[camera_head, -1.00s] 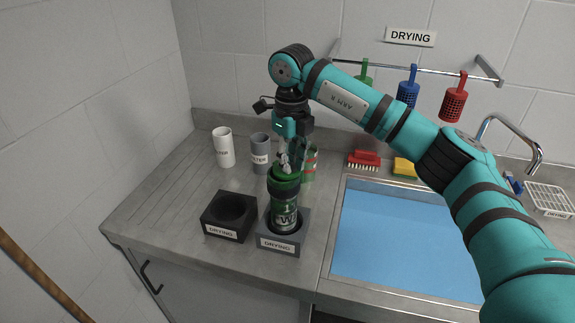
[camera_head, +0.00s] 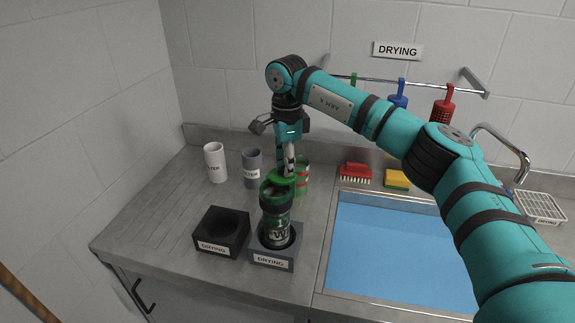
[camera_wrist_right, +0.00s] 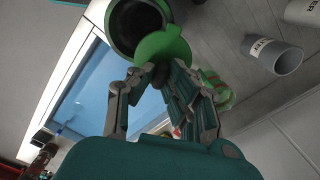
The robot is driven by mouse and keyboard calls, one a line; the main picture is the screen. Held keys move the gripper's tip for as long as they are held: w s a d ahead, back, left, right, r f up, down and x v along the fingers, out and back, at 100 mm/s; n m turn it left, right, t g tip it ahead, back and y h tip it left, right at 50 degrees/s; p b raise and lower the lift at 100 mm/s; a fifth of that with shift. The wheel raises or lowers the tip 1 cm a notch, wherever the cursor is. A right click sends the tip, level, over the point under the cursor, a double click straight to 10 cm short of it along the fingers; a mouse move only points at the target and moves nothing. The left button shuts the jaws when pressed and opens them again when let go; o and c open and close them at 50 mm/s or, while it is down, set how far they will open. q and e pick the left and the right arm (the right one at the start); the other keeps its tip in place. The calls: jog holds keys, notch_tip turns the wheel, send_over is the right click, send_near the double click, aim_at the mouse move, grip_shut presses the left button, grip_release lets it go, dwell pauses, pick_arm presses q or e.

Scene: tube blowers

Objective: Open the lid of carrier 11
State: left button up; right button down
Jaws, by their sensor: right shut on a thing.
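A green carrier (camera_head: 276,225) stands upright in a grey holder block (camera_head: 262,259) labelled DRYING. No number on it is legible to me. Its green lid (camera_head: 281,180) is swung back from the mouth; in the right wrist view the lid (camera_wrist_right: 163,45) stands beside the dark open mouth (camera_wrist_right: 140,18). My right gripper (camera_head: 288,166) is behind and above the carrier, its fingers (camera_wrist_right: 160,76) shut on the lid's edge. The fingertips are partly hidden. My left gripper is not in view.
An empty black holder block (camera_head: 222,232) stands left of the carrier. White (camera_head: 215,162) and grey (camera_head: 252,168) cups and a green-and-red cylinder (camera_head: 303,176) stand behind. The blue sink (camera_head: 400,245) lies to the right.

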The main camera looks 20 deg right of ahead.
jog(key=w+n+p, duration=0.1)
jog(key=n, duration=0.1)
jog(key=w+n, duration=0.1)
jog(key=n, duration=0.2)
jog(key=shift+w+a+r+p, duration=0.15)
jog(key=shift+p, duration=0.2)
jog(key=shift+w+a+n+p, duration=0.2)
jog(key=shift+w+n, duration=0.1)
jog(key=shift+n, duration=0.65)
jog(key=shift+w+a+n+p, duration=0.15)
jog(key=shift+w+n+p, duration=0.1)
jog(key=shift+n, duration=0.7)
jog(key=c, duration=1.3)
grip_release()
notch_tip(320, 180, up, 12)
jog(key=shift+f, duration=0.1)
